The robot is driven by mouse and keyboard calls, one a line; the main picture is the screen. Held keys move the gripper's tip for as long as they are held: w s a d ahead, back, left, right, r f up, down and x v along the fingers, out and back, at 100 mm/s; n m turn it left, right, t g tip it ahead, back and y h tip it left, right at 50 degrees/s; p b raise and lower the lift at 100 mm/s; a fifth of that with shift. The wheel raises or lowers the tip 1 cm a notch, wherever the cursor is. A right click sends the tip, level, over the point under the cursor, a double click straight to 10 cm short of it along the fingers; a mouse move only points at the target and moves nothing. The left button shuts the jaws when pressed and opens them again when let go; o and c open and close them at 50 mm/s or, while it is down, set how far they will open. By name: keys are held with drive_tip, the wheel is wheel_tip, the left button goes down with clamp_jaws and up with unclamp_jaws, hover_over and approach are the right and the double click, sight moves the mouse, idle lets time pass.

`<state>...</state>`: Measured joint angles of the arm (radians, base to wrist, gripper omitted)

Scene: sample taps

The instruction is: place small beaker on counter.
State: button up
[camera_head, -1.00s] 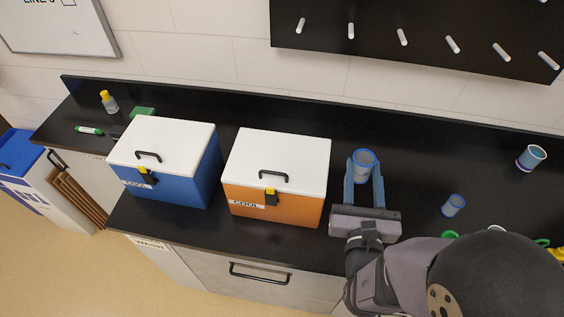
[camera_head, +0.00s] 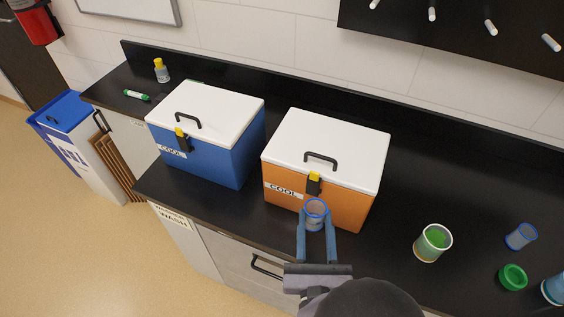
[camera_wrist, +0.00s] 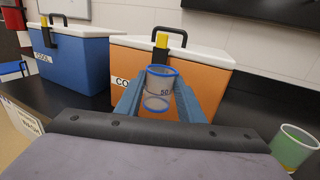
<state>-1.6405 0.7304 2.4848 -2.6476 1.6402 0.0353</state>
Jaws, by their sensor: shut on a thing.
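The small beaker (camera_head: 315,213) is clear with a blue rim and a blue ring near its base. My gripper (camera_head: 317,224) is shut on it, one blue finger on each side, and the beaker looks upright. It is in front of the orange cooler near the counter's front edge.
The orange cooler (camera_head: 318,160) with white lid stands just behind the beaker, the blue cooler (camera_head: 205,135) to its left. A beaker with green contents (camera_head: 433,243), a blue-rimmed beaker (camera_head: 520,237) and a green lid-like ring (camera_head: 512,278) are at right. Counter between them is bare.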

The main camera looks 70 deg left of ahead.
drive_tip(key=shift+f, duration=0.1)
drive_tip(key=shift+f+p, duration=0.5)
drive_tip(key=shift+f, duration=2.5)
drive_tip(key=shift+f+p, duration=0.35)
drive_tip(key=shift+f, duration=1.55)
drive_tip(key=shift+f, duration=0.2)
drive_tip(key=o, duration=1)
drive_tip(key=shift+r, duration=0.2)
